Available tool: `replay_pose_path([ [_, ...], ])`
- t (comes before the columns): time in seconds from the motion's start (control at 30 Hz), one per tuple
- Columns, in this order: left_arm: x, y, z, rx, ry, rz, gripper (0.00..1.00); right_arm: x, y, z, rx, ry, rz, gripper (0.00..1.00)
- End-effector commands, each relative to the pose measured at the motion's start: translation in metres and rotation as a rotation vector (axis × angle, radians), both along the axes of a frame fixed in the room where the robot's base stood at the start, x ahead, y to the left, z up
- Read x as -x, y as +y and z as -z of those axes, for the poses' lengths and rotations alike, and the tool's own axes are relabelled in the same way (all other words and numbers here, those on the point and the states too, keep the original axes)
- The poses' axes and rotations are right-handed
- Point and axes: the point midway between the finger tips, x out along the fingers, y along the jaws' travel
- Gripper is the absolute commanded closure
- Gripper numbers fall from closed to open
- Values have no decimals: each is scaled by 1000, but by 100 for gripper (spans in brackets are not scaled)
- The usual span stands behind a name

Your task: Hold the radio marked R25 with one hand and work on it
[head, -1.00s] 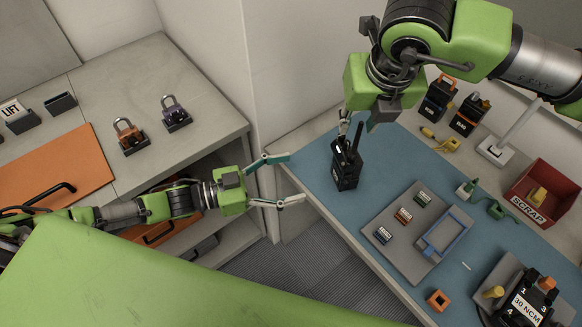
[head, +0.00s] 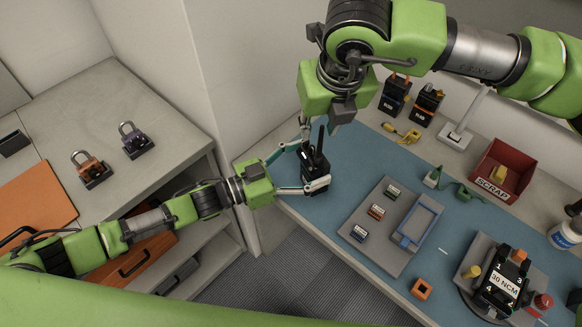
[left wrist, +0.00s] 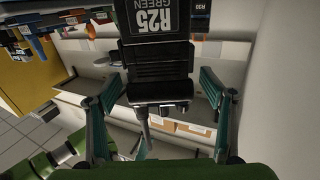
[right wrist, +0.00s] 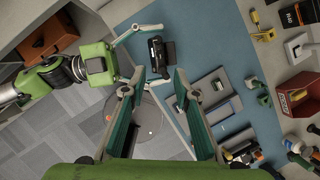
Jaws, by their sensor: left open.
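The black radio (head: 315,172) stands upright on the blue mat near its left edge, antenna up. In the left wrist view its label (left wrist: 155,18) reads R25 GREEN. My left gripper (head: 303,170) is open, with its teal and grey fingers on either side of the radio's body; the left wrist view shows the radio between the spread fingers. I cannot tell whether they touch it. My right gripper (right wrist: 156,85) is open and empty; in the head view it hangs above the radio. The radio also shows ahead of its fingers in the right wrist view (right wrist: 160,55).
A grey tray (head: 388,254) holds small labelled blocks and a blue frame. Two more radios (head: 395,95) stand at the back. A red SCRAP bin (head: 497,168), a 30 NCM device (head: 503,283) and an orange square piece (head: 421,289) are to the right. Padlocks (head: 90,170) sit on the left cabinet.

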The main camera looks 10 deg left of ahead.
Motion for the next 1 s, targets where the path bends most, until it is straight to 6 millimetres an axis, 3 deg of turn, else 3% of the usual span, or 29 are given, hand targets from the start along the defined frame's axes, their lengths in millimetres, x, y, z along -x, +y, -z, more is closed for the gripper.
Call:
replay_pose_path([
  [0.17, -6, -11, 0, -1, -1, 1, 25, 0, 0, 0, 0, 0, 0, 72],
  [0.47, -7, -12, 0, -1, 1, 1, 25, 0, 0, 0, 0, 0, 0, 72],
  [0.67, -7, -12, 0, -1, 1, 1, 77, 0, 0, 0, 0, 0, 0, 72],
  [1.0, -7, -12, 0, 0, 0, 1, 80, 0, 0, 0, 0, 0, 0, 72],
])
